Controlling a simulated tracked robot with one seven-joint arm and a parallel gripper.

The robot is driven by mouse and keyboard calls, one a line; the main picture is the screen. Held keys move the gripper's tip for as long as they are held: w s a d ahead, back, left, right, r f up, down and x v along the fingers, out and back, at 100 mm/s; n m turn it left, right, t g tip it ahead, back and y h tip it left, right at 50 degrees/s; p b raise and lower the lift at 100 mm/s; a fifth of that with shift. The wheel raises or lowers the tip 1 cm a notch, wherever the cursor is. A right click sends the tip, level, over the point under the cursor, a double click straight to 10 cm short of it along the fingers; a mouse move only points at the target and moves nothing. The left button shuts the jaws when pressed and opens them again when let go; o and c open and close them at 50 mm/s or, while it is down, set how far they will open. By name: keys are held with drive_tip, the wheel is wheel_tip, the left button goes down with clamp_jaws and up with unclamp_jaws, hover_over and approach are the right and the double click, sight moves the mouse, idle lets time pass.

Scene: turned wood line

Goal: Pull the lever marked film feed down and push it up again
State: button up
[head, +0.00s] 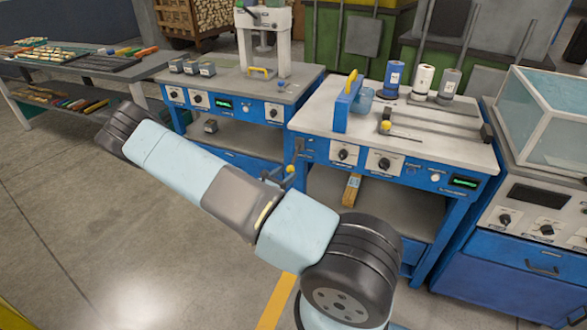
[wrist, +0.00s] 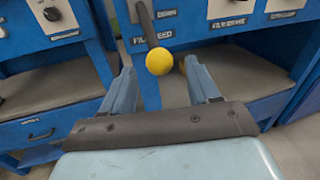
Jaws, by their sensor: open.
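The film feed lever is a dark bar (wrist: 147,22) with a yellow ball knob (wrist: 159,62), on the blue front of the right-hand bench. A "FILM FEED" label stands left of it and a "DOWN" label right of it. In the wrist view the knob is lower than the bar's other end. My gripper (wrist: 158,68) is open, with one finger on each side of the knob and gaps visible on both sides. In the head view the knob (head: 290,168) shows beside my gripper (head: 279,176), which my arm partly covers.
Knobs and a green display (head: 465,182) are on the same bench (head: 330,110) front. A lower shelf (wrist: 240,100) lies behind the fingers. A second blue bench (head: 235,90) stands left, a clear-covered machine (head: 545,115) right. The floor at left is free.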

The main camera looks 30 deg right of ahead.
sight(294, 160)
drive_tip(key=shift+x, duration=3.05)
clamp_jaws()
